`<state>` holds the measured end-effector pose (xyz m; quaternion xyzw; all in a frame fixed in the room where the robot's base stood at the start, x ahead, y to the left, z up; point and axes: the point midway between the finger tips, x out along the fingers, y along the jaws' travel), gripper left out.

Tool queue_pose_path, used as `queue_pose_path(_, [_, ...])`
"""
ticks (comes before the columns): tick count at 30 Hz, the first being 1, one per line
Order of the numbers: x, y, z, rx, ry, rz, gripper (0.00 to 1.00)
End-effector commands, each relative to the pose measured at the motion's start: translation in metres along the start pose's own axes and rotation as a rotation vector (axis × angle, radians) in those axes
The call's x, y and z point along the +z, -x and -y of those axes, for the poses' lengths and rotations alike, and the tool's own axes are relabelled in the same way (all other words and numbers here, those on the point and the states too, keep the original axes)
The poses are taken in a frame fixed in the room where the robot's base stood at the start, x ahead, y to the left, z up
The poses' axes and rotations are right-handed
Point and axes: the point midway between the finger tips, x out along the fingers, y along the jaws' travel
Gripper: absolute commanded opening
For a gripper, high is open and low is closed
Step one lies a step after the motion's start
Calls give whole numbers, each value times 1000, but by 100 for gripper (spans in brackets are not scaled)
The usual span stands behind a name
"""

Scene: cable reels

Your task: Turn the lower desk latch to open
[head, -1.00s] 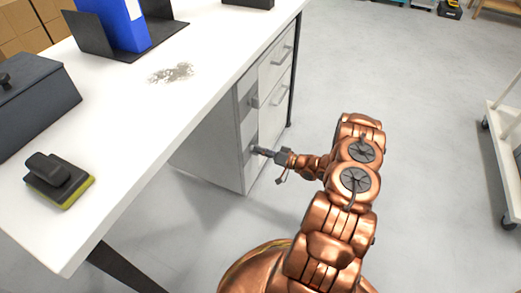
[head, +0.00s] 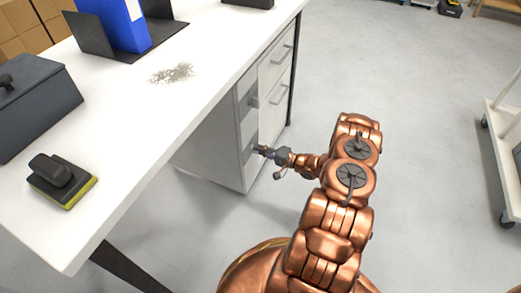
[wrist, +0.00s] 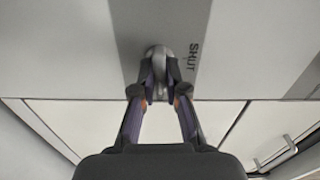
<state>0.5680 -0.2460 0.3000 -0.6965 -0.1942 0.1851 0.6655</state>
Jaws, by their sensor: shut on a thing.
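The white desk (head: 150,130) has a grey cabinet under its right end, with a darker grey strip along its front. In the wrist view the lower latch (wrist: 157,52) is a small grey rounded knob or lever on this strip, with the word SHUT printed to its right. My gripper (wrist: 160,78) is shut on the latch, one finger on each side. In the head view my gripper (head: 260,150) is at the lower part of the strip and hides most of the latch. An upper latch (head: 253,101) sits higher on the same strip.
Two drawers with bar handles (head: 281,92) are beside the strip. On the desk are a blue binder (head: 122,22), a dark box (head: 35,105), a brush (head: 62,180) and a grey speckled patch. A white cart (head: 506,150) stands at the right. The floor between is clear.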

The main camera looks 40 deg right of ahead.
Motion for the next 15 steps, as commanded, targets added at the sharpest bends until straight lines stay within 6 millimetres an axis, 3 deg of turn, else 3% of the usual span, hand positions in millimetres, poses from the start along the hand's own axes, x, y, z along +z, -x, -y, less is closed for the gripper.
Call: queue_pose_path(15, [0,-5,2,-3,-57,4,0])
